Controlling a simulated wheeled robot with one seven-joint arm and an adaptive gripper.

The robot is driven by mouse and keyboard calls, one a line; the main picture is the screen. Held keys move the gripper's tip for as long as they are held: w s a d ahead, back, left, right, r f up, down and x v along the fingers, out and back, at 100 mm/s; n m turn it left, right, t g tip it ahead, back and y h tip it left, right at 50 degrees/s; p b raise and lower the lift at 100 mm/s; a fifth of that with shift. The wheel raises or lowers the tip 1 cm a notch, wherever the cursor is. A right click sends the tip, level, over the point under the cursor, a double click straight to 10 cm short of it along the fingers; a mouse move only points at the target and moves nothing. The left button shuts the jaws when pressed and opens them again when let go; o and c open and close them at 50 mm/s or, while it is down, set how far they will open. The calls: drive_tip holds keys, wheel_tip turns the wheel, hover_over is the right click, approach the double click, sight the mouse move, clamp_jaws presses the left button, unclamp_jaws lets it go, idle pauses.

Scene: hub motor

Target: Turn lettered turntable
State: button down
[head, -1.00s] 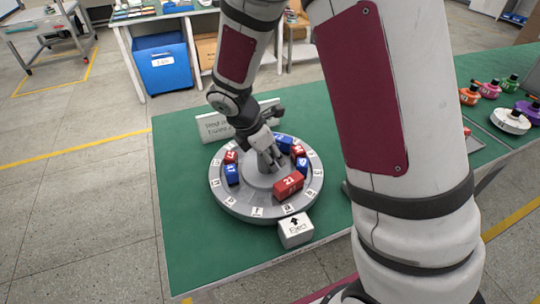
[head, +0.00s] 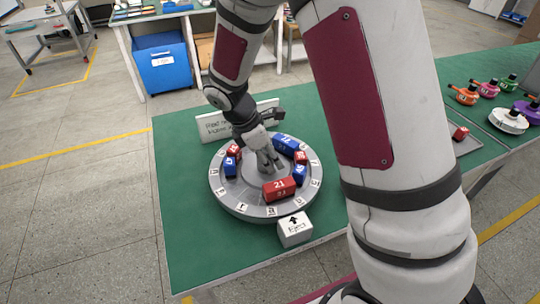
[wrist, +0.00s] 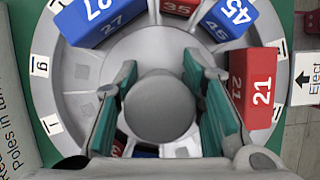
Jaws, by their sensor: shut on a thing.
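The grey round turntable (head: 234,205) lies on the green table, with white letter labels around its rim. Red and blue numbered blocks stand on it. They include red block 21 (head: 279,190) at the front, and blue block 27 (wrist: 105,20) and blue block 45 (wrist: 227,17) in the wrist view. My gripper (head: 268,160) reaches down at the centre. In the wrist view its two fingers are on either side of the round grey central knob (wrist: 160,107), shut on it. The white Eject block (head: 295,230), with a black arrow toward the turntable, stands at its front edge.
A white sign (head: 222,125) stands behind the turntable, partly hidden by my arm. On the right are a grey tray (head: 470,144) with a small red block, and several coloured knobbed pieces (head: 508,120). Green table is clear left of the turntable.

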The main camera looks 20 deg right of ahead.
drive_tip(key=shift+s+m+g+y, duration=0.1)
drive_tip(key=shift+m+g+y, duration=0.4)
drive_tip(key=shift+m, duration=1.5)
drive_tip(key=shift+s+a+m+g, duration=0.15)
drive_tip(key=shift+m+g, duration=0.65)
drive_tip(key=shift+m, duration=1.1)
drive_tip(key=shift+s+m+g+y+p, duration=0.1)
drive_tip(key=shift+m+g+y+p, duration=0.45)
drive_tip(key=shift+m, duration=1.15)
drive_tip(key=shift+a+m+y, duration=0.2)
drive_tip(key=shift+m+y, duration=0.35)
drive_tip(key=shift+m, duration=0.75)
drive_tip(key=shift+s+m, duration=0.1)
drive_tip(key=shift+m, duration=0.5)
drive_tip(key=c, duration=1)
unclamp_jaws()
drive_tip(key=shift+a+y, duration=0.1)
drive_tip(key=shift+y, duration=0.2)
drive_tip(key=shift+r, duration=0.1)
